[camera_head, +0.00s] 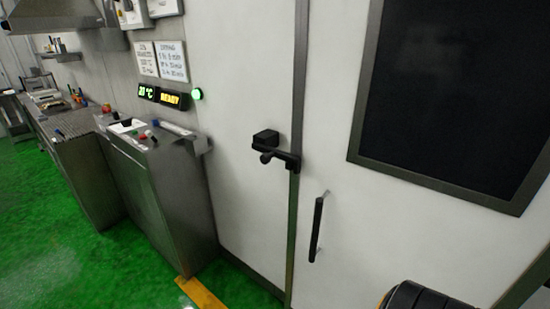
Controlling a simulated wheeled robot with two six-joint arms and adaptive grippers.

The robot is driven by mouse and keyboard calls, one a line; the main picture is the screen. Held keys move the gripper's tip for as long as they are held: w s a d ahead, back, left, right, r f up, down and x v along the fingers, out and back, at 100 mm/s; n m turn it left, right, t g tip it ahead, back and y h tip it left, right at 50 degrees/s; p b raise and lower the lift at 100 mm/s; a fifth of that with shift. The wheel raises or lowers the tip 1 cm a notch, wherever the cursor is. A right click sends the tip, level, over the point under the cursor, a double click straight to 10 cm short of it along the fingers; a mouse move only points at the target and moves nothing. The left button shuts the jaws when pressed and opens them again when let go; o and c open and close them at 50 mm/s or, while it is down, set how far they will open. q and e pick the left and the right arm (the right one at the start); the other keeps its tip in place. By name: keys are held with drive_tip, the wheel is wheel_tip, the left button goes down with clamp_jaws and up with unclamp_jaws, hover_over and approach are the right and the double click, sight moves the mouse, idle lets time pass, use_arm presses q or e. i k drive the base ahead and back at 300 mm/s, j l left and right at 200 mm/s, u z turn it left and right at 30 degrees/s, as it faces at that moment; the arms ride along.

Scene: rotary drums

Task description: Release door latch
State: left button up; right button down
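A black door latch (276,149) is mounted at the seam between the white wall panel and the white door (334,160). It has a boxy body and a short lever reaching right across the metal strip. A black vertical pull handle (317,228) is on the door, lower and to the right of the latch. A rounded black part with an orange-tan edge, probably mine, shows at the bottom right; no fingers can be made out on it. Neither gripper can be recognised in this view, and nothing touches the latch.
A steel control cabinet (165,190) with buttons stands left of the door. A long steel counter (70,140) runs behind it. A lit display (162,96) and a green lamp (197,93) are on the wall. A dark window (455,85) fills the door's upper part. Green floor (70,265) lies open at left.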

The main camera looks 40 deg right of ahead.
sight(269, 152)
drive_tip(key=i+j+z, duration=0.15)
drive_tip(key=i+z, duration=0.25)
drive_tip(key=i+j+z, duration=0.3)
drive_tip(key=z, duration=0.15)
drive_tip(key=i+j+z, duration=0.6)
drive_tip(key=j+z, duration=0.2)
drive_tip(key=j, duration=0.15)
